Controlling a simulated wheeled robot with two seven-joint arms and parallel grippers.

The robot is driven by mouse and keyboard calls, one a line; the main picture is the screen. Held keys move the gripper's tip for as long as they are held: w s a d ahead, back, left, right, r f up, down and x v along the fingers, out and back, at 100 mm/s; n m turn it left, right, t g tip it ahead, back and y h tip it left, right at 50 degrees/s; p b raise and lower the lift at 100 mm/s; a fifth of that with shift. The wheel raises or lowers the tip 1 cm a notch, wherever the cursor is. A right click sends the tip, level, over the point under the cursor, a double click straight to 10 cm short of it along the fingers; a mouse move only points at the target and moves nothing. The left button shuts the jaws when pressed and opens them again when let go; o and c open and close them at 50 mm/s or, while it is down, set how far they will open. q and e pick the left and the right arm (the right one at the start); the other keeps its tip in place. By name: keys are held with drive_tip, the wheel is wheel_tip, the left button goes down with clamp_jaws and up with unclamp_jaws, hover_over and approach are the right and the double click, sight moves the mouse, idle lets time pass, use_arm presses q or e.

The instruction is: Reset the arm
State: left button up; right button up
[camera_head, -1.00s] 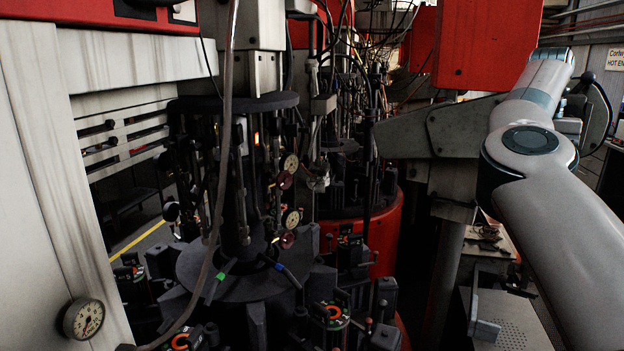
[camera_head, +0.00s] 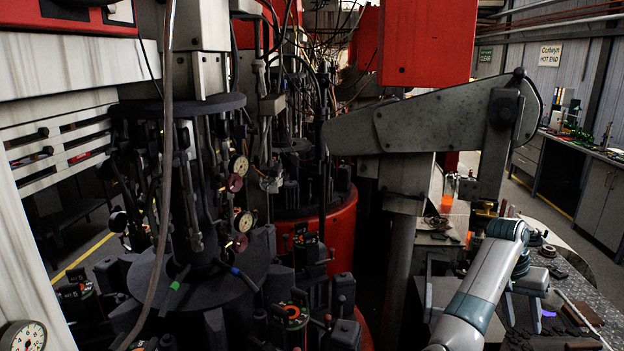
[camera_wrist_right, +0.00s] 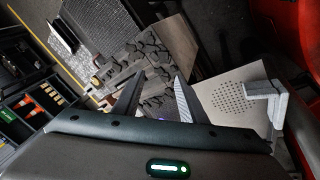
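My right arm (camera_head: 478,298) rises from the bottom edge in the head view, bent at the wrist beside the work table. My right gripper (camera_head: 523,312) points down over that table, with its fingers apart. In the right wrist view its two dark fingers (camera_wrist_right: 155,98) are spread, with nothing between them. Dark metal parts (camera_wrist_right: 140,68) lie beyond the fingertips; the exact gap to them cannot be told. My left arm and left gripper are out of view.
A rotary mould machine (camera_head: 190,290) with rods and dials fills the left. A grey swing arm (camera_head: 430,118) juts above the table. A red drum (camera_head: 335,222) stands behind the machine. A bench (camera_head: 600,150) runs along the right wall, with clear floor before it.

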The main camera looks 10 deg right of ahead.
drive_tip(key=s+a+f+n+t+h, duration=0.2)
drive_tip(key=s+a+f+n, duration=0.3)
drive_tip(key=f, duration=0.3)
drive_tip(key=s+a+f+n+t+h, duration=0.1)
drive_tip(key=s+a+f+n+t, duration=0.1)
drive_tip(key=s+a+f, duration=0.45)
drive_tip(key=s+a+f+n+t+y, duration=0.1)
drive_tip(key=s+a+f+n+y, duration=0.25)
drive_tip(key=s+a, duration=0.9)
drive_tip(key=s+a+f+n+y, duration=0.3)
drive_tip(key=s+a+f+y, duration=0.1)
drive_tip(key=s+a, duration=0.8)
wheel_tip(320, 180, down, 35)
drive_tip(key=w+g+b, duration=0.1)
drive_tip(key=b, duration=0.7)
drive_tip(key=s+d+f+b, duration=0.1)
drive_tip(key=s+f+b, duration=0.2)
drive_tip(key=s+f, duration=0.6)
drive_tip(key=s+d+f+g+b, duration=0.1)
drive_tip(key=s+f+b, duration=0.3)
drive_tip(key=s+f, duration=0.5)
wheel_tip(320, 180, down, 8)
drive_tip(key=shift+s+d+r, duration=0.15)
drive_tip(key=shift+s+d, duration=0.1)
drive_tip(key=shift+d, duration=0.15)
